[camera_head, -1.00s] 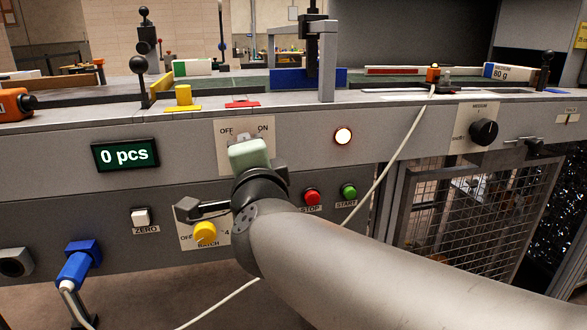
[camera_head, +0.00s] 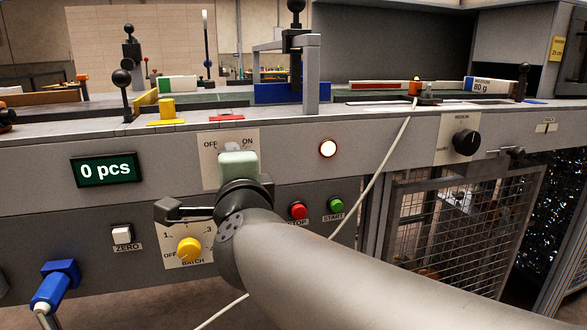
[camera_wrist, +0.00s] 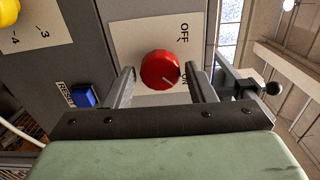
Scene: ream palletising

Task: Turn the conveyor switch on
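The conveyor switch is a red round knob (camera_wrist: 160,70) on a pale plate marked OFF and ON. In the wrist view a pale line on the knob points towards the ON lettering. My gripper (camera_wrist: 161,76) is open, with one finger on each side of the knob and a small visible gap on both sides.
A lit white lamp (camera_head: 328,149) sits right of the plate. The display (camera_head: 106,169) reads 0 pcs. Below are the yellow batch dial (camera_head: 189,250), red stop button (camera_head: 298,211) and green start button (camera_head: 336,205). A pale cable (camera_head: 385,165) hangs across the panel.

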